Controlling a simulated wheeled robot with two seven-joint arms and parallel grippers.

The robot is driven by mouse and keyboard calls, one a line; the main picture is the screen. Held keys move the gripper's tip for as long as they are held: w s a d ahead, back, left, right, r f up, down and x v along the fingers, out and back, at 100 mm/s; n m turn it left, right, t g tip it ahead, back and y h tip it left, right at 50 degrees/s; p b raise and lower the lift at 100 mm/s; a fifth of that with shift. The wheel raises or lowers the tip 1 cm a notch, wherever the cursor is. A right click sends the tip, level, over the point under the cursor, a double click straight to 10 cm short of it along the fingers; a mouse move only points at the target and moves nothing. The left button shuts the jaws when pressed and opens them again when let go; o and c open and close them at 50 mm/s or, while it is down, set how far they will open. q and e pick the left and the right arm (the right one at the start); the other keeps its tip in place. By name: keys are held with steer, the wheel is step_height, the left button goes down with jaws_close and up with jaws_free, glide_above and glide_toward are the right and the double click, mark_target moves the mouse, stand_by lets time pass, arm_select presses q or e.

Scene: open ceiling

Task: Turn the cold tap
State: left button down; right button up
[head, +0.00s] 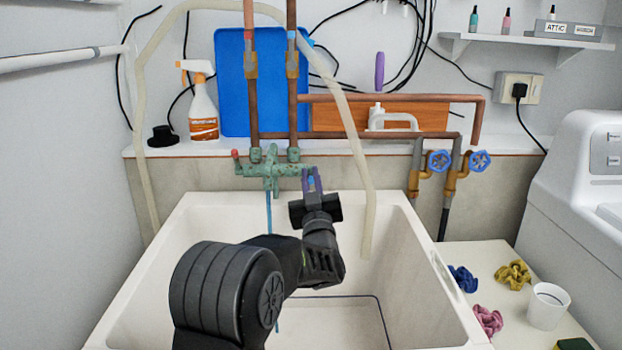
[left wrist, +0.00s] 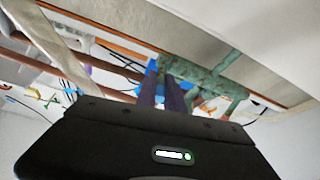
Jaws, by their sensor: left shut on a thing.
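The green, weathered mixer tap (head: 272,172) is on the wall above the white sink (head: 405,265). Its left handle (head: 236,157) has a red end. The cold tap (head: 302,171) is at its right end, mostly hidden by my left gripper (head: 313,178). The purple fingers are shut on this tap handle, with the arm reaching over the sink. In the left wrist view the fingers (left wrist: 166,78) meet the green tap body (left wrist: 208,82); the grip itself is partly hidden. A thin blue line (head: 269,212) runs down below the spout. My right gripper is not in view.
A pale hose (head: 360,170) arches over the tap and hangs into the sink on the right. Copper pipes (head: 251,100) rise behind. Two blue valve wheels (head: 480,161) are at right. A spray bottle (head: 203,108) stands on the left ledge. Cloths and a cup (head: 547,305) lie right.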

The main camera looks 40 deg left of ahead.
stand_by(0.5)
arm_select(q)
steer(key=r+g+h+p, duration=0.1)
steer(key=p, duration=0.3)
steer(key=shift+r, duration=0.25)
steer(key=shift+f, duration=0.3)
steer(key=c, duration=1.5)
jaws_free()
steer(key=shift+o, duration=0.2)
steer(key=shift+d, duration=0.1)
steer(key=v, duration=0.7)
steer(key=shift+s+d+r, duration=0.1)
steer(key=shift+s+d, duration=0.1)
steer(key=shift+s, duration=0.1)
steer(key=shift+r, duration=0.1)
